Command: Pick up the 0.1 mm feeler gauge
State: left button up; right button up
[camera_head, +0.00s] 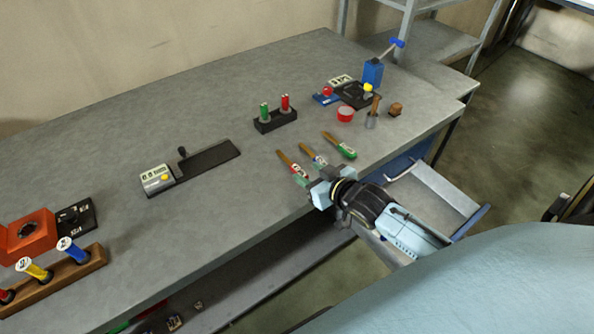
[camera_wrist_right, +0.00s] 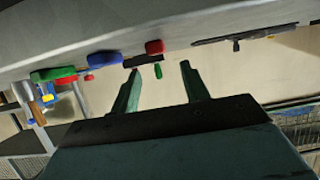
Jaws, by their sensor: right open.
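Three feeler gauges with brown ends and coloured parts lie side by side near the table's front edge: a red one (camera_head: 299,172), a blue one (camera_head: 319,160) and a green one (camera_head: 347,152). Their markings are too small to show which is 0.1 mm. In the right wrist view, the red (camera_wrist_right: 154,47), blue (camera_wrist_right: 105,58) and green (camera_wrist_right: 53,74) ones show edge-on along the table. My right gripper (camera_head: 320,182) is at the table's front edge, close to the red and blue ones. Its fingers (camera_wrist_right: 161,69) are apart with nothing between them. My left gripper is out of view.
Behind the gauges stands a black holder (camera_head: 276,122) with a green and a red cylinder. A blue device with a lever (camera_head: 373,74), a red-topped round item (camera_head: 345,115) and a brush-like tool (camera_head: 373,112) stand farther right. A scale-like device (camera_head: 157,179) lies left. The middle is clear.

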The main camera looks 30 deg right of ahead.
aim_at(294, 166)
jog(key=shift+b+x, duration=0.4)
jog(key=shift+x, duration=2.55)
jog(key=shift+f, duration=0.1)
grip_shut()
